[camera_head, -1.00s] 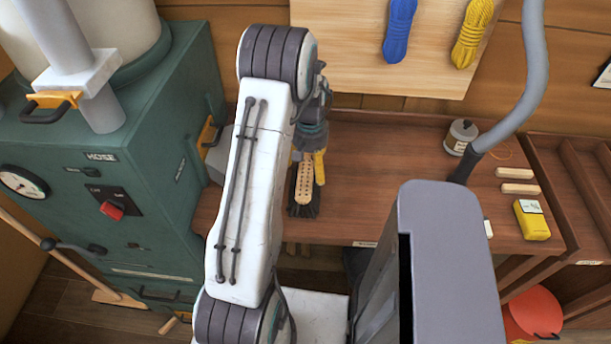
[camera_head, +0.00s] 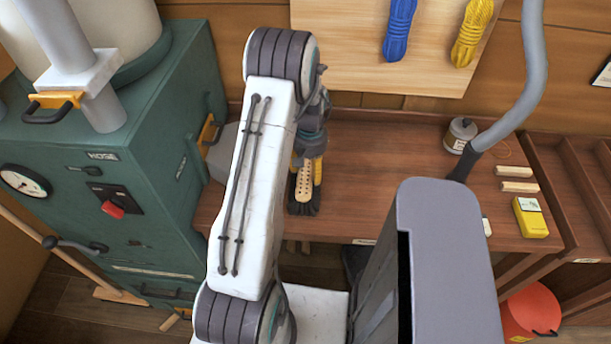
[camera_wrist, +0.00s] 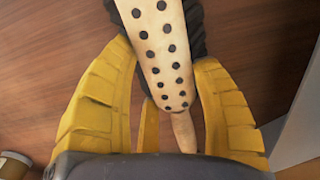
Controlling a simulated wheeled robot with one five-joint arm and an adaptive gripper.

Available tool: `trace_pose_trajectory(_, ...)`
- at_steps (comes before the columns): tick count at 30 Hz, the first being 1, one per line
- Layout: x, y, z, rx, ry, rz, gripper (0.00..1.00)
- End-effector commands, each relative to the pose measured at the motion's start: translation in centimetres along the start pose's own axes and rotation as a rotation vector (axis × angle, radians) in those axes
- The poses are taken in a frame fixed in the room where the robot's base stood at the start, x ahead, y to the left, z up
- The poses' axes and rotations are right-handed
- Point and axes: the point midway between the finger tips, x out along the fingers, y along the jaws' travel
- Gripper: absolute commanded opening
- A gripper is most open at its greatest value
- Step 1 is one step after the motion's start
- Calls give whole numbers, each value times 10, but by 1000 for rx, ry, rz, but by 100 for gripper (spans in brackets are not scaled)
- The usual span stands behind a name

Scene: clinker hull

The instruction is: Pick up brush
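The brush has a pale wooden back with rows of dark dots and dark bristles. It lies on the brown workbench (camera_head: 390,190), bristles down, in the head view (camera_head: 305,186). In the wrist view the brush (camera_wrist: 163,50) runs between my two yellow fingers, its narrow handle pointing toward the palm. My gripper (camera_wrist: 164,58) is open around the brush, one finger on each side, with small gaps to the wooden back. It also shows in the head view (camera_head: 307,176), pointing down over the brush. The fingertips' contact with bristles or bench cannot be told.
A green machine (camera_head: 140,190) stands close on the left. A grey hose (camera_head: 520,90) reaches down to the bench at right, near a small jar (camera_head: 461,133). A yellow box (camera_head: 530,217) lies at the right end. The bench middle is clear.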

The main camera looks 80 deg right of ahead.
Motion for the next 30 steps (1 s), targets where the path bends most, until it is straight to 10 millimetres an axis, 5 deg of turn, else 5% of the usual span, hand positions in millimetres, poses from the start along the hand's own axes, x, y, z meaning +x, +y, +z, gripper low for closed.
trace_pose_trajectory(10,0,0,0,0,0,0,21)
trace_pose_trajectory(23,-7,0,-1,0,2,0,21)
trace_pose_trajectory(30,-38,0,-2,0,8,1,21)
